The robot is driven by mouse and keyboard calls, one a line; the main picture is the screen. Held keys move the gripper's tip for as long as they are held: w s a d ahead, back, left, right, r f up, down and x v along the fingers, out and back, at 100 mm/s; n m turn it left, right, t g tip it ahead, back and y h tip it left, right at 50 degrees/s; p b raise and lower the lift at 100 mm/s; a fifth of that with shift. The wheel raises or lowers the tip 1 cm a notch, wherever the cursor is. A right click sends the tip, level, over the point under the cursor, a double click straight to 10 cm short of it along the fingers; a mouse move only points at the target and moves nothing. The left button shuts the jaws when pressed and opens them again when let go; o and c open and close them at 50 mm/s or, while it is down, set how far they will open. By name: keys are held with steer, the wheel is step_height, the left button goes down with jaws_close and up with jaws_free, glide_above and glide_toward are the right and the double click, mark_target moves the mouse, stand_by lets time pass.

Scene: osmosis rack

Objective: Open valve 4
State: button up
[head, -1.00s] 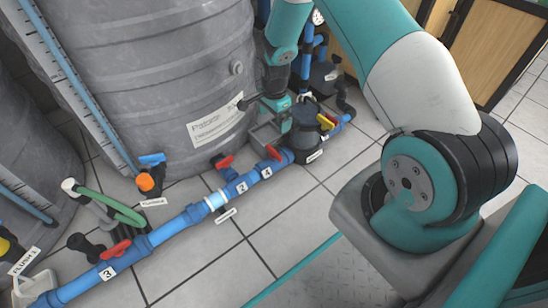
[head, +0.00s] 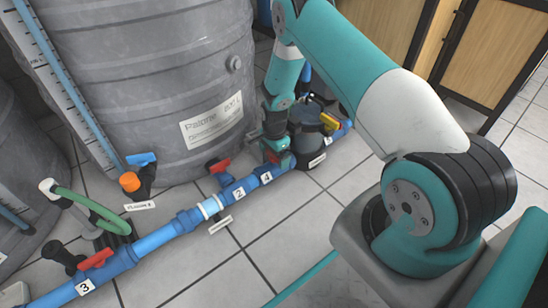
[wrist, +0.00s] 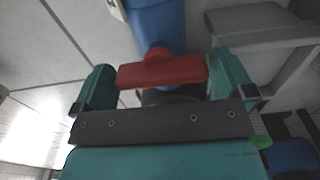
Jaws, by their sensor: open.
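Valve 4 sits on the blue pipe beside the label "4" (head: 266,177). In the wrist view its red handle (wrist: 163,74) lies between the two teal fingers of my gripper (wrist: 162,80), crosswise to the blue pipe (wrist: 158,22) above it. The fingers are open, one at each end of the handle; I cannot tell whether they touch it. In the head view my gripper (head: 277,152) is down over valve 4 and hides most of its handle.
Valve 2's red handle (head: 220,166) is close on the left, and valve 3's red handle (head: 96,259) is farther left. A yellow handle (head: 330,122) and a dark pump-like body (head: 309,145) stand close on the right. A grey tank (head: 165,75) rises behind. The front floor is clear.

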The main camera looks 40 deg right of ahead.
steer(key=c, duration=0.6)
steer(key=shift+r+n+p, duration=0.1)
steer(key=shift+n+p, duration=0.2)
steer(key=shift+p, duration=0.15)
steer(key=shift+r+n+p, duration=0.1)
steer(key=shift+n+p, duration=0.8)
steer(key=n+p, duration=0.2)
steer(key=n, duration=0.1)
steer(key=shift+n, duration=0.3)
steer(key=n+p, duration=0.3)
steer(key=n, duration=0.3)
steer(key=n+p, duration=0.1)
steer(key=n, duration=0.4)
steer(key=shift+n+p, duration=0.35)
steer(key=shift+n, duration=0.05)
steer(key=shift+f, duration=0.2)
